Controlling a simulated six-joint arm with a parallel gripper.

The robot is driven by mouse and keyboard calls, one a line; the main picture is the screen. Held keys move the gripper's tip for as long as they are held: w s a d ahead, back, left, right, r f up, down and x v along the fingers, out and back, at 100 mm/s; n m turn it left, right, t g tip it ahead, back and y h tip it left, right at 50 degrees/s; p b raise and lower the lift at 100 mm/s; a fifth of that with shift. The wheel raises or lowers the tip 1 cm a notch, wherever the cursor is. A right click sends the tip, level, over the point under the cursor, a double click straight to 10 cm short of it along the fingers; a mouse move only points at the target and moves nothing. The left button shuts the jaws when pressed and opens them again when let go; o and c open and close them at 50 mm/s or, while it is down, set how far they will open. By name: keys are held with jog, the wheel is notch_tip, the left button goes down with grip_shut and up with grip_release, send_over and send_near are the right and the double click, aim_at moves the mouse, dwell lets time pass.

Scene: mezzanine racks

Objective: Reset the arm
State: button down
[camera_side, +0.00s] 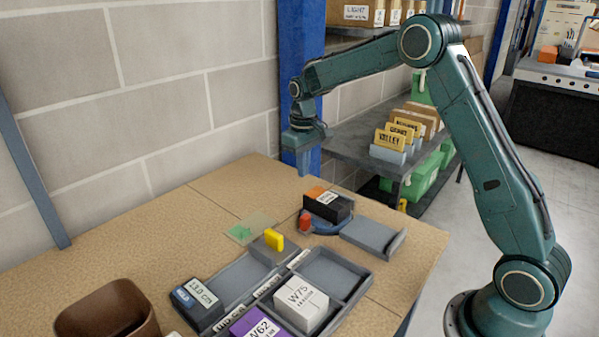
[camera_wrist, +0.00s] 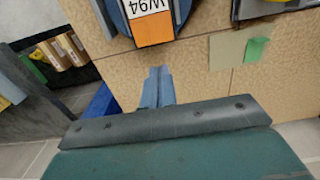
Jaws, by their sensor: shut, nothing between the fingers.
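My gripper (camera_side: 303,168) hangs from my raised teal arm, pointing down above the far edge of the tan table (camera_side: 115,245). Its fingers are shut with nothing between them. In the wrist view the shut fingers (camera_wrist: 158,85) show over the bare table top, below a black and orange box marked W94 (camera_wrist: 152,20). In the side view that box (camera_side: 328,204) sits on a round blue base, nearer the camera than my gripper. My gripper touches nothing.
A grey divided tray (camera_side: 352,270) holds a white W75 box (camera_side: 301,303) and a purple W62 box (camera_side: 254,324). A 13.0 cm block (camera_side: 198,304), brown bin (camera_side: 108,312), red piece (camera_side: 305,222) and yellow piece (camera_side: 274,240) are nearby. A shelf rack (camera_side: 365,150) stands behind; the table's left is clear.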

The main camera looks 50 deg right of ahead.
jog(key=shift+r, duration=0.35)
jog(key=s+a+r+t, duration=0.1)
jog(key=s+a+r, duration=0.2)
jog(key=s+r, duration=0.45)
jog(key=s+a+r+t, duration=0.2)
jog(key=s+a+r, duration=0.1)
jog(key=s+r, duration=0.4)
jog(key=s+a+f+t, duration=0.1)
jog(key=s+a, duration=0.1)
jog(key=s, duration=0.7)
jog(key=s+a+t, duration=0.1)
jog(key=s+a, duration=0.1)
jog(key=s, duration=0.8)
jog(key=shift+f+t, duration=0.3)
jog(key=shift+f, duration=0.1)
jog(key=shift+w, duration=0.1)
